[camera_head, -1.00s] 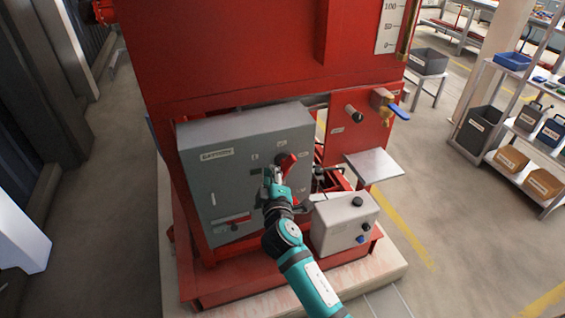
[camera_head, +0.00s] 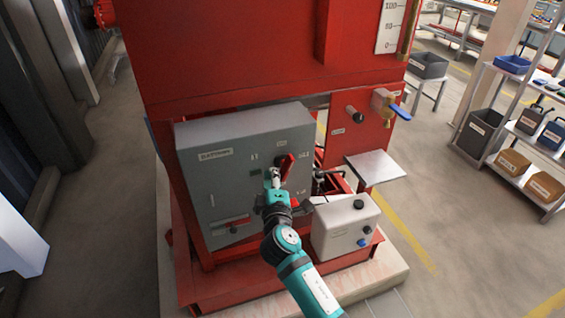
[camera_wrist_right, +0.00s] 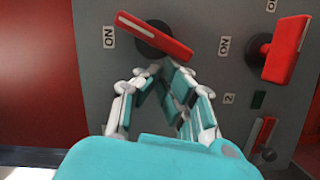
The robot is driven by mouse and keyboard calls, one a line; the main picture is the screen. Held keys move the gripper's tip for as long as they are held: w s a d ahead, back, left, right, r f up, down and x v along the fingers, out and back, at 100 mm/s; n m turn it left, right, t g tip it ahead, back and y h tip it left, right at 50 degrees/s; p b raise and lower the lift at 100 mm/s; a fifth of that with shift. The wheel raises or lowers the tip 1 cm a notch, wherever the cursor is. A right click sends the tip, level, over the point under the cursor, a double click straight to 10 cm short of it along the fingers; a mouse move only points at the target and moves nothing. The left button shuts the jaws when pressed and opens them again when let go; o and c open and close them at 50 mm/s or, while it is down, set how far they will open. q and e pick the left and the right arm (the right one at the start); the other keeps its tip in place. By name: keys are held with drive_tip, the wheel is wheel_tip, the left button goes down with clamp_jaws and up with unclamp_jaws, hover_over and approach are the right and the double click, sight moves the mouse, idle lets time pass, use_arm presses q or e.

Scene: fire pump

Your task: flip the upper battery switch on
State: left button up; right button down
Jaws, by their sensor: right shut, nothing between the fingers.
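The grey battery box (camera_head: 225,180) carries a red switch handle (camera_head: 286,168) near its upper right. My right gripper (camera_head: 272,178) is just below and left of this handle, in front of the box face. In the right wrist view a slanted red handle (camera_wrist_right: 165,40) on a dark round hub lies just beyond the fingertips, with an ON label beside it. The fingers (camera_wrist_right: 160,75) are shut and hold nothing; whether they touch the handle I cannot tell. A second red handle (camera_wrist_right: 285,48) stands to the right. My left gripper is out of view.
A lower red lever (camera_head: 235,224) is on the box, near its bottom. A light grey unit (camera_head: 335,228) with knobs stands right of my gripper. A metal shelf plate (camera_head: 376,166) and a blue-handled valve (camera_head: 392,105) are farther right.

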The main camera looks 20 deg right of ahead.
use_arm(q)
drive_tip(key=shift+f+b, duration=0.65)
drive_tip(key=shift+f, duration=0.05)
use_arm(e)
drive_tip(key=shift+d+f+n, duration=0.1)
drive_tip(key=shift+f+n, duration=0.2)
drive_tip(key=shift+n, duration=0.5)
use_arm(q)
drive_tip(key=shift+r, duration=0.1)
